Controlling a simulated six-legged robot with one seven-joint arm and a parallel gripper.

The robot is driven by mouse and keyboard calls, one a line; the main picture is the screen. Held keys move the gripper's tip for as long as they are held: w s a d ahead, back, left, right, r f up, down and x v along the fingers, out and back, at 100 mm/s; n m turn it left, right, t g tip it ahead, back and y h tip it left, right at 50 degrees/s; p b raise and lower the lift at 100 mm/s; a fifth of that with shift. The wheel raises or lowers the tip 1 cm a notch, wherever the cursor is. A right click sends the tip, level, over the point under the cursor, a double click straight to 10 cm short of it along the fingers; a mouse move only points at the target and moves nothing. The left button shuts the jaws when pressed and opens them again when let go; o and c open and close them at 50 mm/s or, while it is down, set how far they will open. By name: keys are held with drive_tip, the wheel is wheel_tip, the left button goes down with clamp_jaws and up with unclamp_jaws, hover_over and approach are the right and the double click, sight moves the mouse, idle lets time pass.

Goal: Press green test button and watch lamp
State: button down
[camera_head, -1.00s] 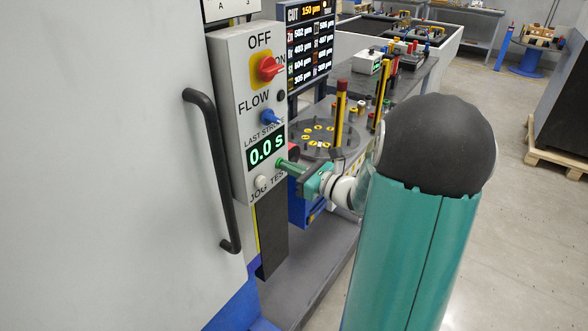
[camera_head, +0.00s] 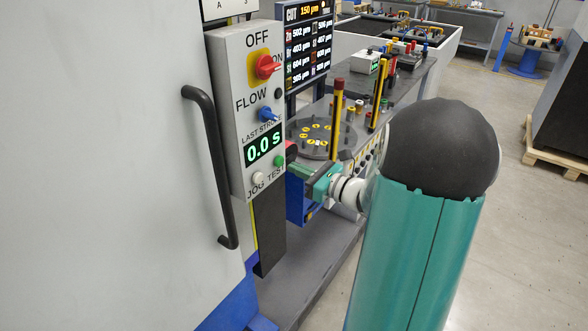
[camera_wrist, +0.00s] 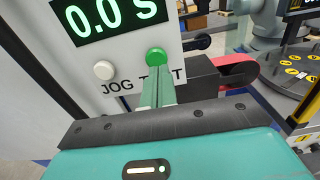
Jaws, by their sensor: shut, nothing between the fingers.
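The grey control box (camera_head: 238,112) carries a green round button (camera_head: 278,161) by the word TEST. The button also shows in the wrist view (camera_wrist: 156,57), just beyond my fingertips. My gripper (camera_head: 290,168) is shut and empty, its green fingers pointing at the box. In the head view the tips sit just right of the button, with a small gap. A small dark round fitting (camera_head: 279,93), possibly the lamp, shows no light. The green display (camera_head: 264,146) reads 0.0 S.
A white JOG button (camera_head: 257,179) is left of the green one. A red switch (camera_head: 265,67) and blue FLOW knob (camera_head: 267,115) are above. A black handle (camera_head: 210,165) stands left. A round plate (camera_head: 322,138) with yellow marks lies behind my gripper.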

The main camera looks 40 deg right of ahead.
drive_tip(key=v, duration=1)
drive_tip(key=shift+s+r, duration=0.15)
drive_tip(key=shift+r, duration=0.1)
drive_tip(key=s+a+n+g+y, duration=0.1)
drive_tip(key=s+a+n+g, duration=0.1)
drive_tip(key=a+n+g, duration=0.75)
drive_tip(key=s+a+n+g+y, duration=0.1)
drive_tip(key=s+a+n+g, duration=0.15)
drive_tip(key=a+n, duration=0.85)
drive_tip(key=s+a+r+n+h, duration=0.4)
drive_tip(key=s+a+n+h, duration=0.2)
drive_tip(key=n, duration=0.5)
drive_tip(key=shift+a+r+n+t+h, duration=0.35)
drive_tip(key=shift+a+h, duration=0.3)
drive_tip(key=shift+h, duration=0.45)
